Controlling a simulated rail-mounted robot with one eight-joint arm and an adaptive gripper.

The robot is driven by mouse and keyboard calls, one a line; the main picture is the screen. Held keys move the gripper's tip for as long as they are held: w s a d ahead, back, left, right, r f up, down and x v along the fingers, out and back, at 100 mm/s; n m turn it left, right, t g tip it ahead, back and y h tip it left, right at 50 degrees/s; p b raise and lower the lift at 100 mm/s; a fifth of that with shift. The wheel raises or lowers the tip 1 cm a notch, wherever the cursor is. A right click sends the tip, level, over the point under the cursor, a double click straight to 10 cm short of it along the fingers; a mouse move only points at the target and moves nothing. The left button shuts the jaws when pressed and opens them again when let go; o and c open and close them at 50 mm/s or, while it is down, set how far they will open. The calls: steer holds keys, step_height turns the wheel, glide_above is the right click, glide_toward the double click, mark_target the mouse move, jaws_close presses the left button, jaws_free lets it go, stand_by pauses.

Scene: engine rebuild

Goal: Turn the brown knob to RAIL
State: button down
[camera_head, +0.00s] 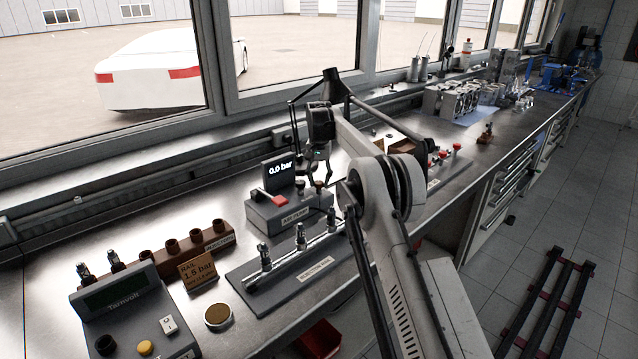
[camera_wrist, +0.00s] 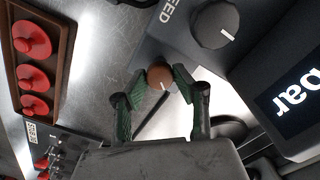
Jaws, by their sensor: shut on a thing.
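The brown knob (camera_wrist: 159,75) is between my gripper's fingertips (camera_wrist: 160,78) in the wrist view. Both green-padded fingers are closed on its sides. A short pale pointer line shows on its face, toward the lower right of that view. The knob sits at the edge of the grey pump box (camera_head: 280,214), whose display (camera_head: 281,170) reads 0.0 bar. In the head view, my gripper (camera_head: 317,172) reaches down over the right end of this box. Letters ending in "EED" are on the box near the knob; I cannot see the word RAIL by it.
A dark knob (camera_wrist: 214,25) with a white line is close to the brown one. A red switch (camera_head: 274,197) is on the box's front. The injector rail (camera_head: 295,254), a "RAIL 1.6 bar" card (camera_head: 197,271) and a control unit (camera_head: 123,308) stand in front. Red caps (camera_wrist: 31,40) are nearby.

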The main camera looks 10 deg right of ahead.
mark_target(319, 182)
steer(key=n, duration=0.4)
steer(key=shift+b, duration=0.3)
steer(key=shift+n, duration=1.8)
steer(key=c, duration=1.4)
jaws_free()
steer(key=shift+o, duration=0.2)
steer(key=shift+r, duration=3.8)
